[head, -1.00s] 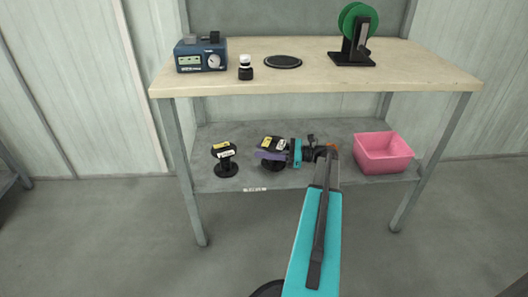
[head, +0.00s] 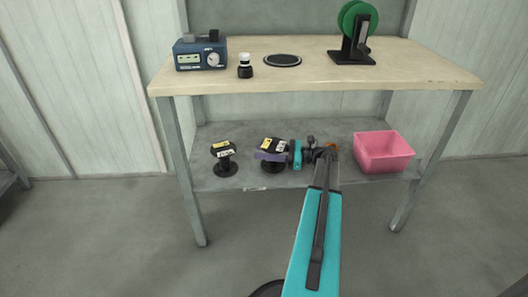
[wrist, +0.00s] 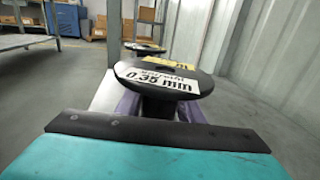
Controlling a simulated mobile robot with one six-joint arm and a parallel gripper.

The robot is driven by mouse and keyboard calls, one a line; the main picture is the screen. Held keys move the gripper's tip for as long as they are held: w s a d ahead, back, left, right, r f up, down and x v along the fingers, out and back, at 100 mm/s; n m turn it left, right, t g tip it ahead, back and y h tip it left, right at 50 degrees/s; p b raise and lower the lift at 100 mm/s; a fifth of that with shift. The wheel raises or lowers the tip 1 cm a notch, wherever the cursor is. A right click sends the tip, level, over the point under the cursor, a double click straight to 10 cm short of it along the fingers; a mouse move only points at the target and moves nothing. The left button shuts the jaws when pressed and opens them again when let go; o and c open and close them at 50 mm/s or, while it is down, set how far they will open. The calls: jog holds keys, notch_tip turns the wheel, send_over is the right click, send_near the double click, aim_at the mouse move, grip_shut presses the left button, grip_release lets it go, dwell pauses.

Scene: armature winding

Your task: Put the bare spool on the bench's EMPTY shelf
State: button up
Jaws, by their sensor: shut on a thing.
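My gripper (head: 271,156) has purple fingers and is shut on a black spool (head: 273,146) over the bench's lower shelf (head: 240,137). The spool is upright, with yellow and white labels on its top flange. In the wrist view the same spool (wrist: 165,76) has a white label reading "0.35 mm", and the purple fingers are on both sides of its core. Its lower flange seems to be at the shelf surface; I cannot tell if it touches. No wire shows on the part of its core in view. A small label (head: 256,189), too small to read, is on the shelf's front edge.
A second black spool (head: 224,158) stands on the shelf to the left. A pink bin (head: 384,158) stands at the right. On the bench top (head: 410,72) are a blue device (head: 201,53), a small bottle (head: 245,66), a dark disc (head: 283,60) and a green reel (head: 352,28).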

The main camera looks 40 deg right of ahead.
aim_at(283, 165)
jog(key=shift+f, duration=0.35)
jog(key=o, duration=1.2)
jog(key=shift+o, duration=0.2)
jog(key=shift+s+d, duration=0.1)
jog(key=p+v, duration=0.3)
jog(key=v, duration=0.3)
jog(key=shift+s+d, duration=0.1)
jog(key=shift+s, duration=0.05)
jog(key=shift+s+d, duration=0.25)
jog(key=shift+s, duration=0.1)
